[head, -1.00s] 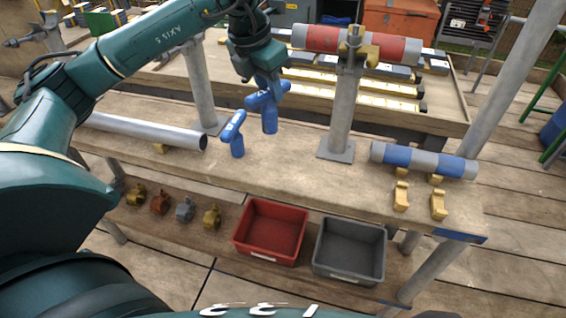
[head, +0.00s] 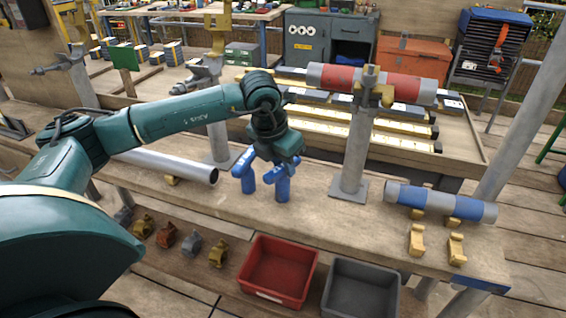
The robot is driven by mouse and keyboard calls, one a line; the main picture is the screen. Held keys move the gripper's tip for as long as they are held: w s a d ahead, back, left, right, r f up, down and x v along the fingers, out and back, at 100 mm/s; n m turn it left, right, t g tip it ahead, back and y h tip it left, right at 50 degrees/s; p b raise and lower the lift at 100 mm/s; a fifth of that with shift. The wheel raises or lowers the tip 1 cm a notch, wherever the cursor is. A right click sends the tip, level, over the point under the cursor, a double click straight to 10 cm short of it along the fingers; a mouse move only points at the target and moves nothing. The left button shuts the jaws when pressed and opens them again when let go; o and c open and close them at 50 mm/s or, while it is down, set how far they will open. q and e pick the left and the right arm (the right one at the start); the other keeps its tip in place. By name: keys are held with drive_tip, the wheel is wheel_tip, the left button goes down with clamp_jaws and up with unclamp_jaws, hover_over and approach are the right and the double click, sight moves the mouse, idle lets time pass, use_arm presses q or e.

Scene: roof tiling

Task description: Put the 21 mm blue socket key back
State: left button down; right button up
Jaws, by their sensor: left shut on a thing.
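Two blue T-shaped socket keys are near the middle of the long wooden bench (head: 330,214). One socket key (head: 248,182) stands upright on the bench. My left gripper (head: 281,165) is shut on the other socket key (head: 283,190), which is upright just to the right of the first. Its lower end is at or just above the bench top; I cannot tell if it touches. The gripper hides part of its crossbar. No size mark is readable on either key. My right gripper is not in view.
A grey post (head: 358,150) carries a red-and-grey tube to the right of the keys. A metal pipe (head: 165,163) lies to the left. A blue-and-grey tube (head: 440,203) rests at the right. A red bin (head: 279,270) and a grey bin (head: 361,290) sit below.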

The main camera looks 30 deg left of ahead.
use_arm(q)
drive_tip(key=shift+f, duration=0.1)
drive_tip(key=c, duration=1.2)
unclamp_jaws()
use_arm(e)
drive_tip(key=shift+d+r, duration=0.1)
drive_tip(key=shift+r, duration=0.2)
